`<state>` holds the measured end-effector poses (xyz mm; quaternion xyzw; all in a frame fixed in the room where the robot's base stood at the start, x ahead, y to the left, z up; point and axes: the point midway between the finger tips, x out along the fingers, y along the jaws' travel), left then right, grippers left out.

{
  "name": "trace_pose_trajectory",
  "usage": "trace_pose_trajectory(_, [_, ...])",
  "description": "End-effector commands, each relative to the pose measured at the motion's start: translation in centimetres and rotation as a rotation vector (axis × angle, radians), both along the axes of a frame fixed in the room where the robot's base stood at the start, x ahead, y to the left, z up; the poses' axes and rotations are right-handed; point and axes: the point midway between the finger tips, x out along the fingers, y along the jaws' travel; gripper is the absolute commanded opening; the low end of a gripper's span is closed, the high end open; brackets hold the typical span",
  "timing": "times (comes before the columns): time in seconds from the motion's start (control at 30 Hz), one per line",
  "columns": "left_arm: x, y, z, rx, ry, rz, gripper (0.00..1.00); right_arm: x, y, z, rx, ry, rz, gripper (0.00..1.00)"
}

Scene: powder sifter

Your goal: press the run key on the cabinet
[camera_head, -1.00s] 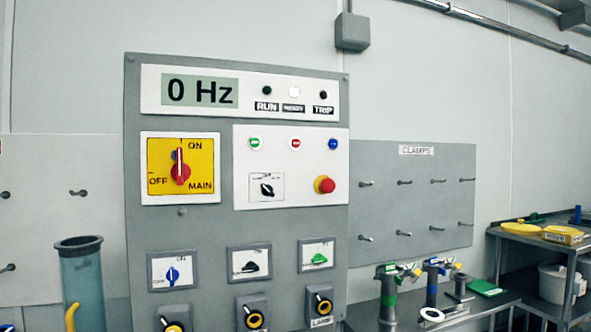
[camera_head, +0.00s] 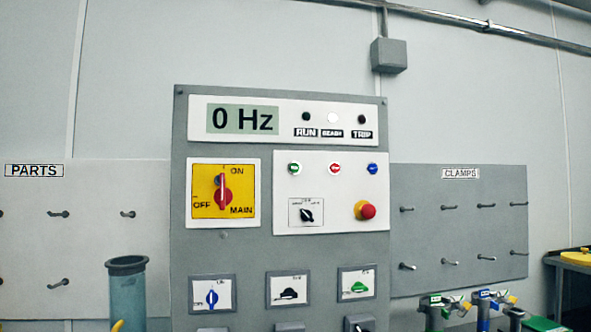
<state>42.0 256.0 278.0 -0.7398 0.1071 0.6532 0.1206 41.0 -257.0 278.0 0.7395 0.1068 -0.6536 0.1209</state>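The grey cabinet (camera_head: 205,250) stands in the middle of the head view, and its display (camera_head: 243,120) reads 0 Hz. Below the display panel is a row of three small keys: a green key (camera_head: 295,169), a red key (camera_head: 335,168) and a blue key (camera_head: 373,168). The green one looks like the run key; its marking is too small to read. The READY lamp (camera_head: 333,118) is lit white, while the RUN lamp (camera_head: 306,117) and TRIP lamp (camera_head: 362,119) are dark. The main switch (camera_head: 223,191) has its red handle upright, at ON. Neither gripper is in view.
A red mushroom button (camera_head: 367,211) and a black selector (camera_head: 307,216) sit below the keys. Pegboards flank the cabinet, PARTS (camera_head: 95,240) and CLAMPS (camera_head: 470,230). A clear blue cylinder (camera_head: 128,290) stands front left. Clamps (camera_head: 440,305) stand at lower right.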

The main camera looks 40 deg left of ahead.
Motion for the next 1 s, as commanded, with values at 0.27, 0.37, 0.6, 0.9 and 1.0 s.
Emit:
trace_pose_trajectory(0.27, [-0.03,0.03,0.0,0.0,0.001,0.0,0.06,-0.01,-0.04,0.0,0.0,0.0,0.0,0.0])
trace_pose_trajectory(0.37, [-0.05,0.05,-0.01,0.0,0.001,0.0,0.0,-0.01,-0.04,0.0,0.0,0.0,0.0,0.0])
trace_pose_trajectory(0.6, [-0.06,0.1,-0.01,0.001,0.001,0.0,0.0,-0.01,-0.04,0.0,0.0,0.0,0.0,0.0])
trace_pose_trajectory(0.9, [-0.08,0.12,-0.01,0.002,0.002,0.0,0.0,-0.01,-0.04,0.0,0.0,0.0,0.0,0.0])
trace_pose_trajectory(1.0, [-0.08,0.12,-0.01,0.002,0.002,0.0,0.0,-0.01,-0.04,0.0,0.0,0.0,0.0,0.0])
